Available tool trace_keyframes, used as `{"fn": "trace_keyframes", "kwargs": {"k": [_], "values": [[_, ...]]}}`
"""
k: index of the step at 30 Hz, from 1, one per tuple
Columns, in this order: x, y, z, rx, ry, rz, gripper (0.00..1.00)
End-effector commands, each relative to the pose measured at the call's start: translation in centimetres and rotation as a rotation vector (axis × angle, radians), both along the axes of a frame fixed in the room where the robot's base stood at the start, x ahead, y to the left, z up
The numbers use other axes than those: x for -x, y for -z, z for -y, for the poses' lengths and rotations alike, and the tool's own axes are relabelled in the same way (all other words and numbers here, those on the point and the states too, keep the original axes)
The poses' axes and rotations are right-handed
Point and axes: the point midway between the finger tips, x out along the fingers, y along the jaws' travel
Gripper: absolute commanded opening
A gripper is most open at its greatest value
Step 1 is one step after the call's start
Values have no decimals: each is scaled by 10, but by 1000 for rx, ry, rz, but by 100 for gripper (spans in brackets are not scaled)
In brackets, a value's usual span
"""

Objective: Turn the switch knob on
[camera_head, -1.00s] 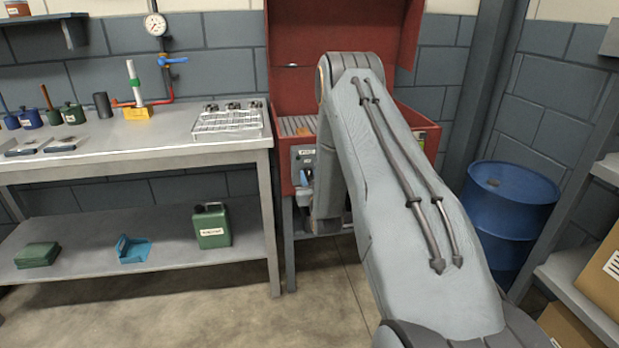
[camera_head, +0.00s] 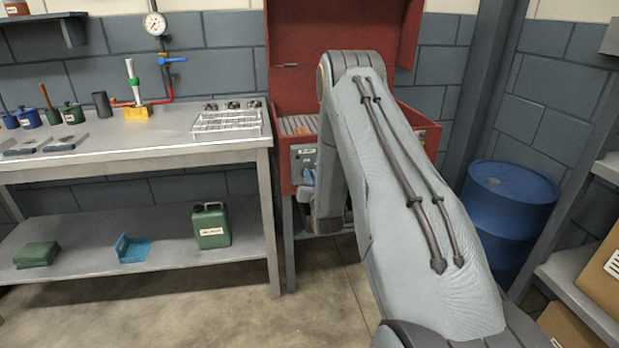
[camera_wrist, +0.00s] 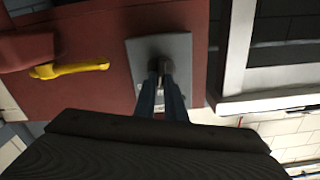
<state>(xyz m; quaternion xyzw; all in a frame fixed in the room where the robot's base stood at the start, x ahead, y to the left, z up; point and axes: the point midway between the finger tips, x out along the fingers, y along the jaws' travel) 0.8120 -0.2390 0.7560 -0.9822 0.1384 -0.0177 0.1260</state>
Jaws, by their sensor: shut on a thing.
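The switch knob (camera_wrist: 160,70) is a dark round part on a grey plate (camera_wrist: 183,52) in the wrist view. The plate is on the red cabinet (camera_wrist: 95,90). My gripper (camera_wrist: 161,78) is shut on the knob, with its two blue-grey fingers closed around it. The fingertips partly hide the knob, and I cannot read which way it points. In the head view the grey switch plate (camera_head: 304,158) shows on the front of the red cabinet (camera_head: 288,100), and my arm hides most of the knob and gripper.
A yellow handle (camera_wrist: 70,69) sticks out of the cabinet beside the plate. A grey workbench (camera_head: 110,152) with a white rack (camera_head: 227,122) stands left of the cabinet. A blue drum (camera_head: 508,215) and a shelf (camera_head: 580,285) stand to the right. The floor before the bench is open.

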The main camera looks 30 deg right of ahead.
Motion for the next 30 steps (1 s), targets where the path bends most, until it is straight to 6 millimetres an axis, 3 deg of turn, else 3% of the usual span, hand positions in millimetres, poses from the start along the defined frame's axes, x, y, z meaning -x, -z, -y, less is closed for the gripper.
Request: {"fn": "trace_keyframes", "kwargs": {"k": [18,30], "values": [[2,4,5,-538,0,155,0],[2,5,7,-736,0,212,0]]}}
